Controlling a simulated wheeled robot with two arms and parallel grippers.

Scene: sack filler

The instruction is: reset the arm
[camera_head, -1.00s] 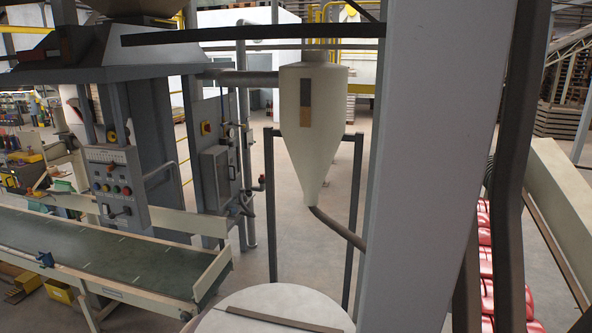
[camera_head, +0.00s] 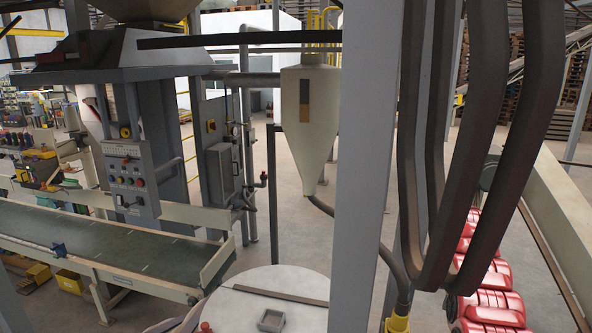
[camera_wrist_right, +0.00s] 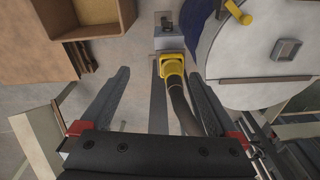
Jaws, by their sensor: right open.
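My right gripper (camera_wrist_right: 158,74) shows in the right wrist view. Its two dark fingers are spread wide apart, with nothing held between them. Beyond and between the fingers, a dark hose (camera_wrist_right: 181,103) runs to a yellow fitting (camera_wrist_right: 173,68). I cannot make out the right gripper clearly in the head view. My left gripper is not identifiable in either view.
A round pale lid (camera_head: 313,287) lies at the bottom centre of the head view. A grey post (camera_head: 362,150) and thick dark curved bars (camera_head: 431,150) stand close on the right. Red objects (camera_head: 490,305) are behind. A conveyor (camera_head: 110,247) is left; a wooden box (camera_wrist_right: 120,22) shows in the wrist view.

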